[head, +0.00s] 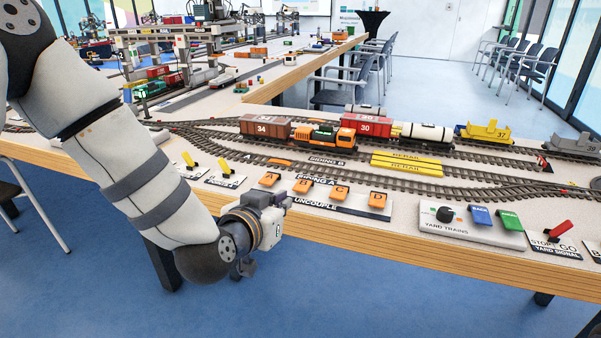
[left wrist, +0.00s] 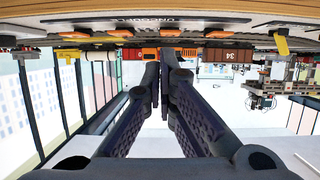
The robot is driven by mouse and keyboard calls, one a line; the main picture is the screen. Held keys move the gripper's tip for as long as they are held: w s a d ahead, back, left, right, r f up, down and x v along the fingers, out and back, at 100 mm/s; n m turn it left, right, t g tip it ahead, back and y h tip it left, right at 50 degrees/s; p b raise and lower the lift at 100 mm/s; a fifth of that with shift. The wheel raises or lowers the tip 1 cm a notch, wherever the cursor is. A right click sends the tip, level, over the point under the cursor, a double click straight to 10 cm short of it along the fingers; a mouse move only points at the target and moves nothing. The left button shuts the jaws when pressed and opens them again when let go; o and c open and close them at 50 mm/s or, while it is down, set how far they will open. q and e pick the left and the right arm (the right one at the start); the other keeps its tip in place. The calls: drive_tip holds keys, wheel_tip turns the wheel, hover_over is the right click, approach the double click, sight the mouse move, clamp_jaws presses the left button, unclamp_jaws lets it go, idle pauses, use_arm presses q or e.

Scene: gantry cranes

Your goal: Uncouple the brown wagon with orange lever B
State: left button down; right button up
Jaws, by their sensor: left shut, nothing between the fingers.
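Orange lever B (head: 303,185) is the second from the left in a row of orange uncouple levers along the table's front edge. It also shows in the upside-down left wrist view (left wrist: 170,33), just beyond my fingertips. The brown wagon (head: 265,127), marked 34, stands on the track behind the levers, left of the orange locomotive (head: 325,136). Any coupling between them is too small to make out. My left gripper (head: 284,201) is at the table's front edge, in front of levers A and B. Its fingers (left wrist: 172,58) are shut and empty. My right gripper is in neither view.
Lever A (head: 270,179) is left of B; lever C (head: 340,192) and lever D (head: 377,199) are to the right. Yellow levers (head: 193,165) stand further left, and a yard-train control box (head: 470,232) further right. A red wagon (head: 367,127) stands behind the locomotive's right end.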

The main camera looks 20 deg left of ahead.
use_arm(q)
drive_tip(key=shift+t, duration=0.6)
drive_tip(key=w+r, duration=0.3)
drive_tip(key=r, duration=0.1)
drive_tip(key=shift+a, duration=0.4)
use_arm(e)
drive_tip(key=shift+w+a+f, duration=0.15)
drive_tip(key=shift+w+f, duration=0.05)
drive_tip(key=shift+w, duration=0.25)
use_arm(q)
drive_tip(key=b, duration=0.2)
hover_over(302, 186)
drive_tip(key=s, duration=0.4)
drive_tip(key=f, duration=0.2)
drive_tip(key=shift+w+d+f, duration=0.2)
drive_tip(key=shift+f, duration=0.2)
drive_tip(key=f, duration=0.3)
drive_tip(key=shift+w, duration=0.3)
drive_tip(key=shift+f, duration=0.35)
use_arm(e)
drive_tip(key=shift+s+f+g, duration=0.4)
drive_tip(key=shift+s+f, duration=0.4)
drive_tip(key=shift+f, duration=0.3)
